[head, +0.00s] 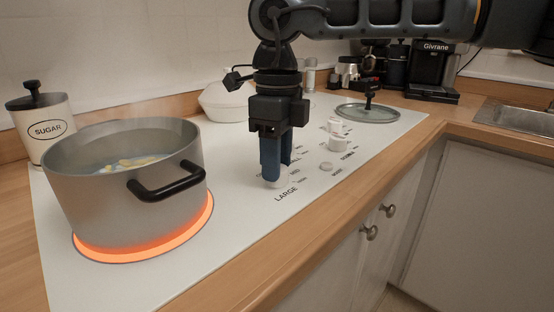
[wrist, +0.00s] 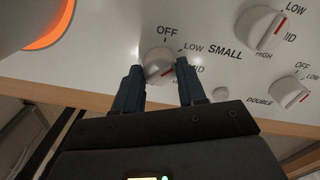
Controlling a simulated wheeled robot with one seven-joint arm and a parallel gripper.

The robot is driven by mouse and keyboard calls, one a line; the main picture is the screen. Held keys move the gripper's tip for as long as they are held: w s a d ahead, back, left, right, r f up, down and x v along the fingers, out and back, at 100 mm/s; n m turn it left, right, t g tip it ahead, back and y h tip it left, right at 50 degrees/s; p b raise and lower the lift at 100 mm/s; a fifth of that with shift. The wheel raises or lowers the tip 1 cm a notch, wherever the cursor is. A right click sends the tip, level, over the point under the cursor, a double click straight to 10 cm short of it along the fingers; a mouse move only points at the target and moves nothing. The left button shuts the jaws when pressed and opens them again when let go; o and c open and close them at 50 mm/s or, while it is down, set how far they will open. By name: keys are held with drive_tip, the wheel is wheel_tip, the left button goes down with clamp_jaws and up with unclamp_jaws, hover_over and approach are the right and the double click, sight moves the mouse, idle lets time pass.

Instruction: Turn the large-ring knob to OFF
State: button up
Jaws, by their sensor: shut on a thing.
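The large-ring knob (wrist: 158,62) is white and round and sits between my two fingertips in the wrist view. OFF is printed above it, LOW to its upper right and MID, partly covered, to its right. Its red mark appears turned toward the lower right, away from OFF; a finger partly hides that side. In the head view my gripper (head: 277,172) points down beside the LARGE label, shut on this knob and mostly hiding it. The large ring (head: 152,250) glows orange under a grey pot (head: 110,202); the glow also shows in the wrist view (wrist: 50,30).
The small-ring knob (wrist: 262,28) and the double-ring knob (wrist: 290,92) stand to the right, with a small round button (wrist: 220,93) nearby. The pot's black handle (head: 166,184) juts toward my gripper. The cooktop's front strip is clear.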

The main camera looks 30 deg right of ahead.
drive_tip(key=n, duration=0.4)
drive_tip(key=shift+n, duration=2.2)
drive_tip(key=o, duration=1.1)
drive_tip(key=shift+c, duration=0.2)
wheel_tip(320, 180, up, 8)
drive_tip(key=shift+w+f+p, duration=0.1)
drive_tip(key=shift+w+p, duration=0.05)
drive_tip(key=shift+p, duration=0.25)
